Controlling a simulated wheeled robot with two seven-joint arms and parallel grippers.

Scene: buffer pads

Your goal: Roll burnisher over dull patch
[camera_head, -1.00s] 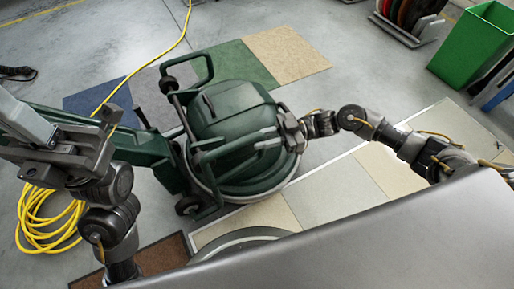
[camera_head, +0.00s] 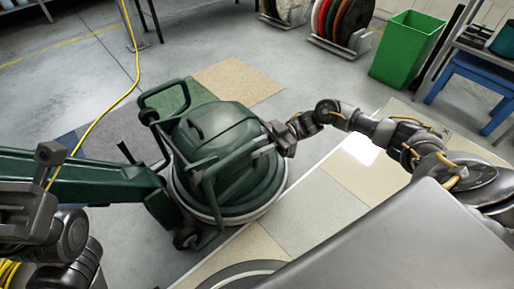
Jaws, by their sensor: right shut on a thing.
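The green burnisher (camera_head: 212,140) stands on the floor left of centre, its round base near the edge of the pale tiled strip (camera_head: 318,208). Its long green handle arm (camera_head: 95,182) runs to the left edge. My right gripper (camera_head: 283,138) is shut on the tubular frame at the burnisher's right side. My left gripper (camera_head: 30,205) is at the left edge beside the handle arm; its fingers are cut off and unclear. The strip has beige and grey tiles, with a bright reflection at its far part. I cannot pick out the dull patch for certain.
A yellow cable (camera_head: 104,112) crosses the floor behind the burnisher. A green bin (camera_head: 405,48), a blue stool (camera_head: 478,85) and a rack of coloured pads (camera_head: 340,30) stand at the back right. Coloured floor samples (camera_head: 237,82) lie behind the burnisher. Grey floor between is clear.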

